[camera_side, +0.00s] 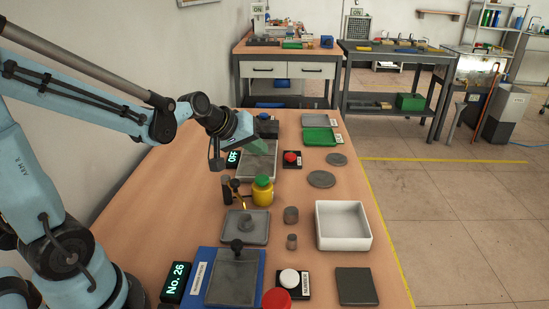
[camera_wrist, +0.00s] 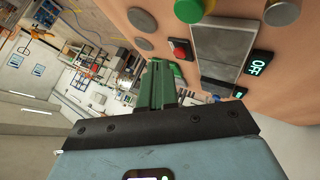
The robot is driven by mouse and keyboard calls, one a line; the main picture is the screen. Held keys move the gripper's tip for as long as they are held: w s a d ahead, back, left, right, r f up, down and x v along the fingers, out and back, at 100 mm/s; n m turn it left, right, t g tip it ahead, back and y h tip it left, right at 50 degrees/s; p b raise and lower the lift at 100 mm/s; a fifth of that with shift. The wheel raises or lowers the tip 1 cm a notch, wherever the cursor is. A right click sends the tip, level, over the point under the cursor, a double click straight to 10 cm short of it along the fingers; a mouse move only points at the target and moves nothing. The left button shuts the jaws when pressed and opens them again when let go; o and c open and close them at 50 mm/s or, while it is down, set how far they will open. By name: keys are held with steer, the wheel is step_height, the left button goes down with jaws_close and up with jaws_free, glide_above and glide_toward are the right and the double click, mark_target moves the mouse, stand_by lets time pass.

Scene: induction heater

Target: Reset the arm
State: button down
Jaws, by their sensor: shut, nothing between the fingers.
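My gripper (camera_side: 258,147) hangs over the workbench near the grey plate with the "OFF" display (camera_side: 234,159), above the plate and touching nothing that I can see. Its green fingers are closed together with nothing between them. In the wrist view the shut fingers (camera_wrist: 158,78) point out past the bench, with the grey plate (camera_wrist: 220,48) to their right and the red button (camera_wrist: 180,50) just beyond them. The "OFF" display shows in the wrist view at the right (camera_wrist: 257,65).
A yellow jar with a green cap (camera_side: 263,191) and a small burner (camera_side: 237,187) stand below the gripper. A white tray (camera_side: 343,226), grey discs (camera_side: 321,179), a green tray (camera_side: 319,137) and a blue "No. 26" station (camera_side: 207,279) lie around. The air above is free.

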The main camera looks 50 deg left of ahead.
steer(key=s+d+m+g, duration=0.2)
steer(key=s+d+m, duration=0.5)
steer(key=s, duration=0.6)
steer(key=shift+d+r+m, duration=0.2)
steer(key=shift+d+m, duration=0.15)
steer(key=shift+m, duration=0.35)
